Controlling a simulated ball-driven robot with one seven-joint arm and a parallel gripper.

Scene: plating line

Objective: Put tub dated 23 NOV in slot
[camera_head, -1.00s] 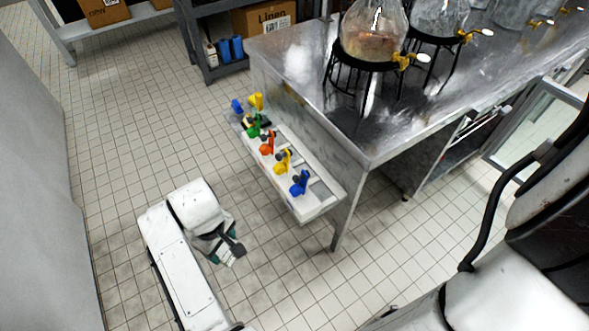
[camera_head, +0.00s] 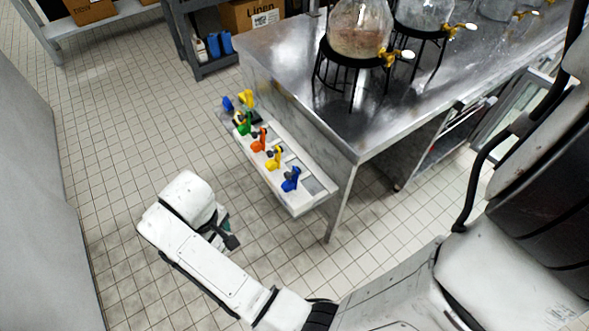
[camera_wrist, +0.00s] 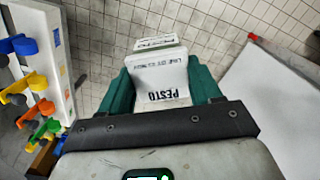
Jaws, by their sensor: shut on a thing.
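My gripper (camera_head: 230,238) hangs over the floor at the lower left in the head view, left of and apart from the white rail. In the wrist view my gripper (camera_wrist: 160,82), with green fingers, is shut on a white tub (camera_wrist: 172,70). Its label reads PESTO, upside down; a smaller line of print above it is too blurred to read as a date. The tub is mostly hidden in the head view. The white rail (camera_head: 313,203) runs along the bench's side and bears a row of coloured clip-like pieces. Grey recesses show beside them; I cannot tell which is the slot.
A steel bench (camera_head: 285,75) stands behind the rail, with glass dispensers (camera_head: 355,30) on black stands. A grey shelf unit (camera_head: 213,68) with a cardboard box (camera_head: 250,15) is at the back. A grey wall panel (camera_head: 35,190) borders the left. Tiled floor between is clear.

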